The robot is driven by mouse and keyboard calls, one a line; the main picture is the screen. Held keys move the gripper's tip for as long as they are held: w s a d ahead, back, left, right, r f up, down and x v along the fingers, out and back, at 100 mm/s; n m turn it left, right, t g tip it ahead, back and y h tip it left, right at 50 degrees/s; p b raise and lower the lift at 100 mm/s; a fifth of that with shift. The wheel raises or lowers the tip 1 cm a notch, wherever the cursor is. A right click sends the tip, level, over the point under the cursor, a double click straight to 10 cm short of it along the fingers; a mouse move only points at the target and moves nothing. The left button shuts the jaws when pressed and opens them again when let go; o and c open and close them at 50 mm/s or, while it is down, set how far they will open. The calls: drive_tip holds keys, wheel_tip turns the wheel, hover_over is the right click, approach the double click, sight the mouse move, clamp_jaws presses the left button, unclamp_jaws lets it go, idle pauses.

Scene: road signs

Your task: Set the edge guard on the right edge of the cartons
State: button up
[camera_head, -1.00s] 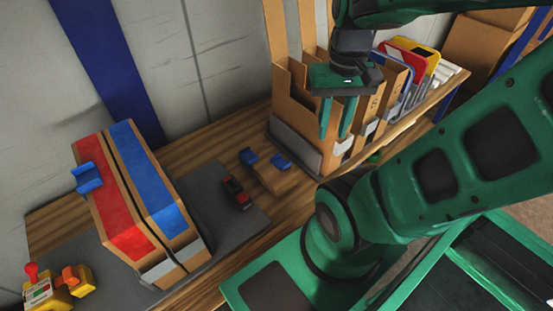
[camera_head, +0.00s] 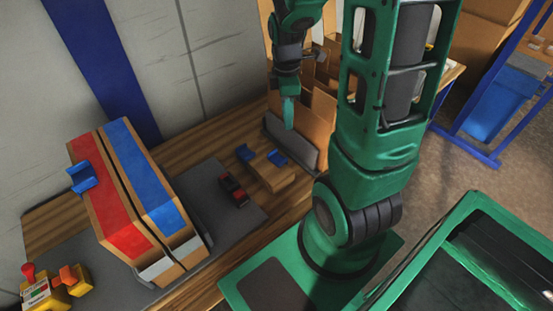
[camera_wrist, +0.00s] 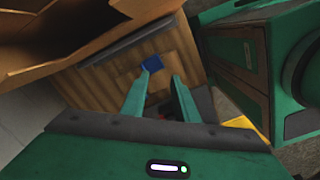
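The cartons (camera_head: 140,195), one with a red top and one with a blue top, stand side by side on a grey mat at the left. A blue edge guard (camera_head: 83,177) sits on their left edge; the right edge is bare. My gripper (camera_head: 288,112) is above and behind the block, pointing down. In the wrist view my gripper (camera_wrist: 160,78) has its fingers apart with nothing between them. One blue guard (camera_wrist: 152,63) shows beyond the fingertips there.
A black and red tool (camera_head: 232,190) lies on the grey mat between cartons and block. A yellow device with a red knob (camera_head: 50,290) is at the lower left. Brown file boxes (camera_head: 312,125) stand behind the block, close to my gripper.

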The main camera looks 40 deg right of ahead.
sight(275, 157)
drive_tip(key=shift+w+a+f+n+y, duration=0.2)
drive_tip(key=shift+w+f+n, duration=0.9)
drive_tip(key=shift+f, duration=1.95)
drive_tip(key=shift+w+a+f+n, duration=0.25)
drive_tip(key=shift+w+f+n, duration=0.85)
drive_tip(key=shift+f, duration=1.95)
drive_tip(key=shift+w+a+f+n+y, duration=0.2)
drive_tip(key=shift+w+f+n, duration=0.5)
drive_tip(key=shift+f+n, duration=1.6)
drive_tip(key=shift+f+m, duration=0.75)
drive_tip(key=shift+m, duration=0.05)
clamp_jaws()
